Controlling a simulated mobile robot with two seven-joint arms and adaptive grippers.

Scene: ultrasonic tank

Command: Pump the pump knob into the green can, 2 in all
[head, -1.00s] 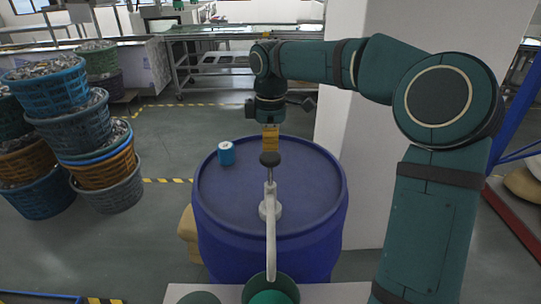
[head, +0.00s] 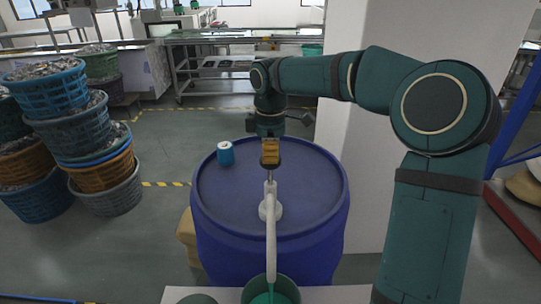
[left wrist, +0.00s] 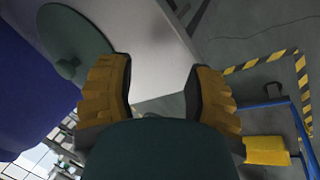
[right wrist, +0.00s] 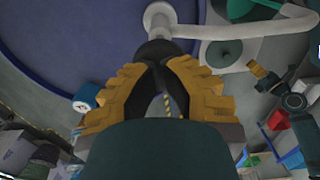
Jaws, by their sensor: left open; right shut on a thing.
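The dark pump knob (head: 270,166) tops a thin rod on the pale pump (head: 270,209), which stands on the blue drum (head: 220,195). My right gripper (head: 270,158) comes from above and is shut on the knob, hiding most of it. In the right wrist view the dark knob (right wrist: 158,50) is between the yellow fingertips. The pump's long pale spout (head: 271,245) leads toward the viewer to the green can (head: 284,287) at the bottom edge. The can's contents cannot be told. My left gripper (left wrist: 160,80) is open and empty, outside the head view.
A blue-and-white small canister (head: 226,154) stands on the drum lid, left of the pump. A green lid (left wrist: 75,45) lies on the white table (left wrist: 150,55). Stacked baskets (head: 45,125) of parts stand at left. A white pillar (head: 350,165) is at right.

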